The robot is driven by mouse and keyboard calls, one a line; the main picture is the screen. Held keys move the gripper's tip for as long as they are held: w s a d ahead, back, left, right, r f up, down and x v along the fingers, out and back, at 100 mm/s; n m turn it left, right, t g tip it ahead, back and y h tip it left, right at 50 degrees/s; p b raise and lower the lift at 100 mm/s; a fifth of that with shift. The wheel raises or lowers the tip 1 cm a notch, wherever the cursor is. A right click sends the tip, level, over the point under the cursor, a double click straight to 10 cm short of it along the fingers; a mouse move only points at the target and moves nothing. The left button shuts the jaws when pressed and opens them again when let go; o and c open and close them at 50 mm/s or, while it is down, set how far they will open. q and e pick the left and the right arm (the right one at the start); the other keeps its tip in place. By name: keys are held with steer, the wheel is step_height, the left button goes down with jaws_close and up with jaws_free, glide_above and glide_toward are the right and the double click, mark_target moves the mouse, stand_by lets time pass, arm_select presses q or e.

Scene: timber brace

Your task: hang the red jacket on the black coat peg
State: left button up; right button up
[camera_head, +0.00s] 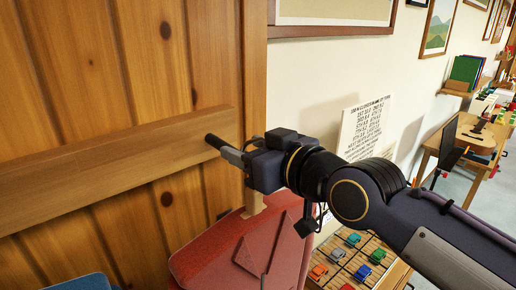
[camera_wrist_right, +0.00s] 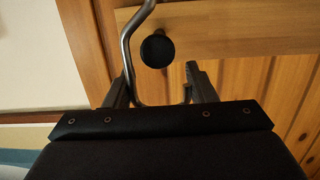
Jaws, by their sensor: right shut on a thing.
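The red jacket (camera_head: 235,250) hangs below my right gripper (camera_head: 238,156) in the head view. In the wrist view, a bent metal hanger hook (camera_wrist_right: 127,55) rises between the fingers of my right gripper (camera_wrist_right: 160,88), which is shut on it. The black coat peg (camera_head: 213,140) sticks out of a wooden rail just left of the fingertips. The peg's round end (camera_wrist_right: 157,50) shows in the wrist view, with the wire passing left of it and above. I cannot tell whether hook and peg touch. My left gripper is out of view.
The wooden rail (camera_head: 110,165) runs across a plank wall (camera_head: 85,65). Something blue (camera_head: 87,282) shows at the bottom left. A lettered sign (camera_head: 364,128) stands by the pale wall. A slatted tray with small coloured toy cars (camera_head: 352,240) lies below my right arm.

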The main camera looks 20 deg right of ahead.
steer(key=shift+r+p+x, duration=0.2)
steer(key=shift+p+x, duration=0.25)
steer(key=shift+x, duration=0.4)
steer(key=shift+r+p+x, duration=0.15)
steer(key=shift+p+x, duration=0.35)
steer(key=shift+x, duration=0.3)
steer(key=shift+r+p+x, duration=0.2)
steer(key=shift+p+x, duration=0.25)
steer(key=shift+x, duration=0.4)
steer(key=shift+w+a+f+b, duration=0.1)
steer(key=shift+w+f+b, duration=0.1)
steer(key=shift+f+b, duration=1.25)
steer(key=shift+f, duration=0.05)
